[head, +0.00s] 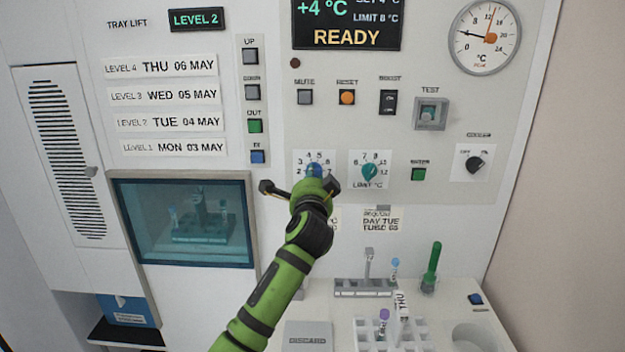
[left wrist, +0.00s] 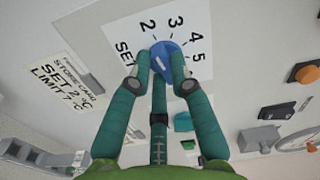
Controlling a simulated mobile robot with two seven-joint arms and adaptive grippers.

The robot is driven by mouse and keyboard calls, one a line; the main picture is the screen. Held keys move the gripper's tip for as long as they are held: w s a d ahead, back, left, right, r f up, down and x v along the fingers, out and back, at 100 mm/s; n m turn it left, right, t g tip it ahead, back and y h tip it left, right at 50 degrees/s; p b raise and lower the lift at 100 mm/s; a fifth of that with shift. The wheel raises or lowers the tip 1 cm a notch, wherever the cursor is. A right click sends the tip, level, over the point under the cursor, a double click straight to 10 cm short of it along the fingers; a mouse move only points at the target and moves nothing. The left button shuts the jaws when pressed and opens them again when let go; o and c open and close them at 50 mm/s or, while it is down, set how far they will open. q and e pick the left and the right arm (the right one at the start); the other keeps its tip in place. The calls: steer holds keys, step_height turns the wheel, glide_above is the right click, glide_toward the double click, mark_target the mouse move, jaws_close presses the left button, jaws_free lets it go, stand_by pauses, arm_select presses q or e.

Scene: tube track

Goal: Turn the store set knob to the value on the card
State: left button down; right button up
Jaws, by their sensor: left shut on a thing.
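The blue set knob (head: 314,170) sits on a white numbered dial on the panel. In the left wrist view the knob (left wrist: 166,58) has a short white mark, whose exact number I cannot tell; 2, 3, 4 and 5 show around it. The store card (left wrist: 68,87) reads SET 2 °C, LIMIT 7 °C in the left wrist view. In the head view my gripper and arm hide most of this card. My right gripper is not in view.
The teal limit knob (head: 370,172) is close to the right of the set knob. The display (head: 347,22) reads +4 °C and READY. Buttons and a test switch (head: 431,114) are above. A tube rack (head: 393,335) stands on the counter below.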

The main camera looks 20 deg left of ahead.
arm_select(q)
steer(key=c, duration=1.1)
jaws_free()
steer(key=v, duration=1.2)
steer(key=shift+f, duration=0.1)
